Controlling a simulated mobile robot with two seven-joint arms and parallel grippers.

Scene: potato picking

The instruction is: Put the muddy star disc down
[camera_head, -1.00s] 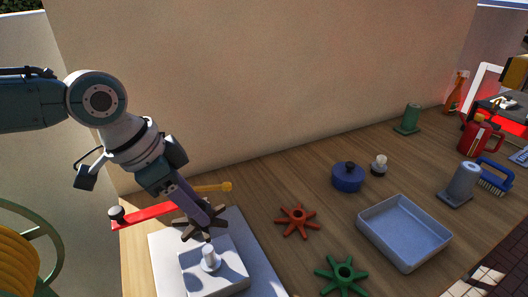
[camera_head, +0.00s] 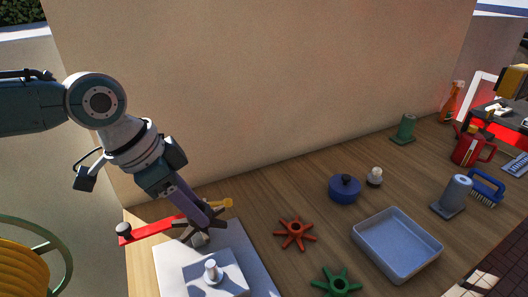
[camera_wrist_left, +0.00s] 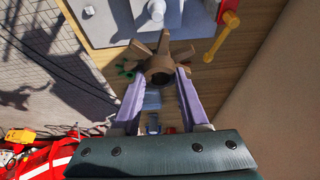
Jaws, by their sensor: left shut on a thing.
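The muddy star disc (camera_wrist_left: 162,62), brown with several blunt arms and a dark hub, is held between the fingertips of my left gripper (camera_wrist_left: 160,76). In the head view my left gripper (camera_head: 208,221) points down and right, and the disc (camera_head: 185,232) is partly hidden by its fingers. They are over the back of a pale board (camera_head: 240,252), beyond a grey block (camera_head: 228,283) with an upright peg (camera_head: 211,270). The disc is apart from this peg. I cannot tell whether it touches anything below. My right gripper is out of view.
A red bar (camera_head: 150,230) with a yellow-ended handle (camera_head: 221,204) lies close to my left gripper. An orange star (camera_head: 294,233), green star (camera_head: 337,283), blue pot (camera_head: 344,190) and blue-grey tray (camera_head: 379,260) stand to the right. Bare wood lies between them.

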